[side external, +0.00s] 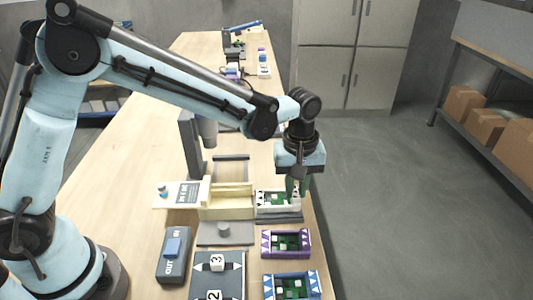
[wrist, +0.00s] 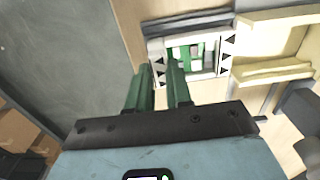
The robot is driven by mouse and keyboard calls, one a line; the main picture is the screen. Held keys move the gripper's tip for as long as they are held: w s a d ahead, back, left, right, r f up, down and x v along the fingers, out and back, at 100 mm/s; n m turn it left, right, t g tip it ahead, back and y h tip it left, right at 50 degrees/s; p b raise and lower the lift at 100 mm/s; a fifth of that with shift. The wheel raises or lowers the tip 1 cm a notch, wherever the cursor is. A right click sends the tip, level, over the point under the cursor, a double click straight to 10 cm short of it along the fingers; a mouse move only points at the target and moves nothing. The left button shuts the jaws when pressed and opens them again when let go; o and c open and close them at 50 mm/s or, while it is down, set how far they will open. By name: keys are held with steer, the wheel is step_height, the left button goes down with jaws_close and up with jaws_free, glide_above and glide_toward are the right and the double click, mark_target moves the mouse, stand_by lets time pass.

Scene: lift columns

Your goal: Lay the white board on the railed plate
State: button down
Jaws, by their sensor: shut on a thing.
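The white board (side external: 272,208) is a white frame with black triangles on its end walls and green and white parts inside. It lies level beside the cream railed piece (side external: 227,213), at its right. The board also shows in the wrist view (wrist: 228,48), beyond the fingertips. My gripper (side external: 294,192) points down at the board's right end, its green fingers (wrist: 158,68) close together and shut on that end wall. The fingers hide part of that wall. A grey plate edge (side external: 280,219) shows under or just beside the board; I cannot tell whether they touch.
A purple tray (side external: 286,254) and a blue tray (side external: 291,287) stand nearer along the table's right edge. A grey column (side external: 190,145) stands behind the cream piece. A grey button box (side external: 174,255) and a numbered panel (side external: 218,275) lie at the front.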

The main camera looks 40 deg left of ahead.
steer(key=shift+f, duration=0.2)
stand_by(0.6)
steer(key=c, duration=0.5)
jaws_free()
steer(key=shift+r, duration=0.1)
steer(key=shift+r, duration=2.95)
